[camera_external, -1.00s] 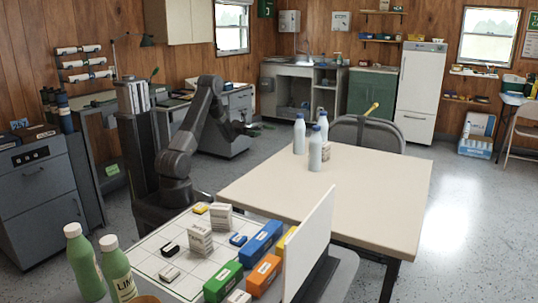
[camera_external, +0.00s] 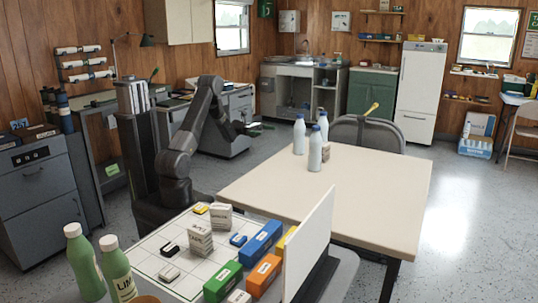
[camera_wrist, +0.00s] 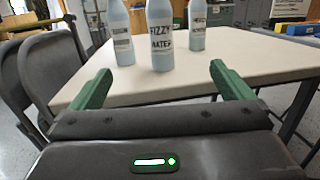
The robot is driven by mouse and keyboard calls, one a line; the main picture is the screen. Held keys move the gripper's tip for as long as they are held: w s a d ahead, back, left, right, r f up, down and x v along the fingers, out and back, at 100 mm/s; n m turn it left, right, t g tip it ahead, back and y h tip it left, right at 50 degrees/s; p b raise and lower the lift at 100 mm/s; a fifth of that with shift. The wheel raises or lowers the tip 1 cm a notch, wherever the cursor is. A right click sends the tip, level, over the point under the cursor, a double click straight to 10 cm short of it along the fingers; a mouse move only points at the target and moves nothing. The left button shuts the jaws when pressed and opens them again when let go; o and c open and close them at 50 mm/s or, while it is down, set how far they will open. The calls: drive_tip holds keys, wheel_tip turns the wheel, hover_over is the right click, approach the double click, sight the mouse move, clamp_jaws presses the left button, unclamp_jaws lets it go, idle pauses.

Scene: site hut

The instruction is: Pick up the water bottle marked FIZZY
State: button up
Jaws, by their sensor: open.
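The bottle marked FIZZY WATER (camera_wrist: 161,40) stands upright on the pale table, nearest my gripper and between two other bottles in the wrist view. My gripper (camera_wrist: 160,68) is open and empty, its green fingers spread to either side of the bottle's line but short of it. In the external view my gripper (camera_external: 256,127) hangs left of the table. The leftmost bottle (camera_external: 299,135) seems to be the FIZZY one.
The other bottles, left (camera_wrist: 119,32) and right (camera_wrist: 197,25), stand close behind. The pale table (camera_external: 370,190) is mostly bare. Dark chairs (camera_wrist: 60,80) stand at its left in the wrist view. A white upright panel (camera_external: 310,240) stands on the near bench.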

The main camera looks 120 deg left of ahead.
drive_tip(key=c, duration=0.7)
wheel_tip(320, 180, up, 30)
drive_tip(key=m+g+y+p, duration=0.35)
drive_tip(key=g+p, duration=1.55)
drive_tip(key=p, duration=0.7)
hover_over(300, 118)
drive_tip(key=a, duration=0.1)
drive_tip(key=shift+m+h, duration=0.25)
drive_tip(key=shift+h, duration=0.2)
drive_tip(key=f, duration=1.3)
drive_tip(key=shift+s+a+f, duration=0.1)
drive_tip(key=shift+s+a, duration=0.1)
drive_tip(key=shift+s, duration=0.15)
drive_tip(key=shift+a+f+p, duration=0.1)
drive_tip(key=shift+f+p, duration=0.55)
drive_tip(key=shift+f, duration=2.45)
